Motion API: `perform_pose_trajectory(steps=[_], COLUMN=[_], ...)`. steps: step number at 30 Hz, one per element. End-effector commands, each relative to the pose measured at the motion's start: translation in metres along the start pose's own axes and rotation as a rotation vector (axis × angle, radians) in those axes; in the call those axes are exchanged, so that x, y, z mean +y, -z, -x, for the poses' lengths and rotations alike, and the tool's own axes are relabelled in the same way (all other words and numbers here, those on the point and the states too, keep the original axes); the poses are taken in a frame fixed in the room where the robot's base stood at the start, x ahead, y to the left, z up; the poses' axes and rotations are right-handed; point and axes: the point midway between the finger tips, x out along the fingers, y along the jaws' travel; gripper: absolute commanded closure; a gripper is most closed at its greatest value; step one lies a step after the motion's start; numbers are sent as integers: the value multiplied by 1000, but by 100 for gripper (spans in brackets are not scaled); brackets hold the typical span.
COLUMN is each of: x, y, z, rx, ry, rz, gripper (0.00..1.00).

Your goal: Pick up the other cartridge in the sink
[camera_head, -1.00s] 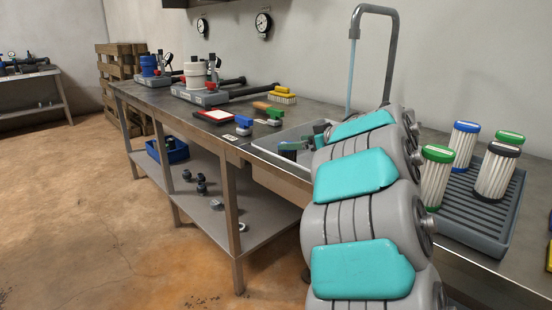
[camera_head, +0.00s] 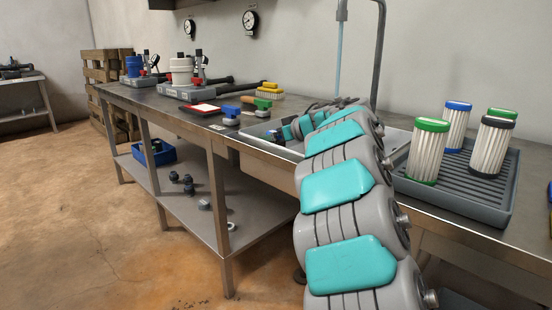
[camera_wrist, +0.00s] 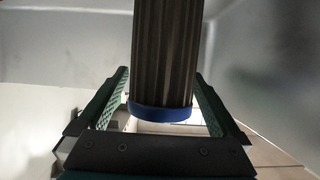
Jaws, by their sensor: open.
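In the wrist view a dark, ribbed cartridge (camera_wrist: 165,55) with a blue end band stands between the two green-padded fingers of my gripper (camera_wrist: 163,108). The fingers are open, with a gap showing on each side of the band. The cartridge's far end is out of the picture. Pale sink walls surround it. In the head view the sink (camera_head: 398,140) is set into the steel bench, and my arm reaches over its front edge. My arm hides much of the basin, and the small dark and blue shapes there are hard to tell apart.
A grey ribbed tray (camera_head: 470,205) right of the sink holds upright white cartridges with green (camera_head: 428,150), blue (camera_head: 456,125) and black (camera_head: 492,145) caps. A tap with a water stream (camera_head: 338,65) stands behind the sink.

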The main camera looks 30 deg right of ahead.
Motion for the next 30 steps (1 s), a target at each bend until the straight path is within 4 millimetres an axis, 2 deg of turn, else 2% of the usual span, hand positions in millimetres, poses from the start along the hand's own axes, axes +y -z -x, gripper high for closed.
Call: perform_pose_trajectory(steps=[7, 30], x=[0, 0], y=[1, 1], z=[0, 0], rx=[0, 0], ry=[0, 1], rz=[0, 1], gripper=[2, 89])
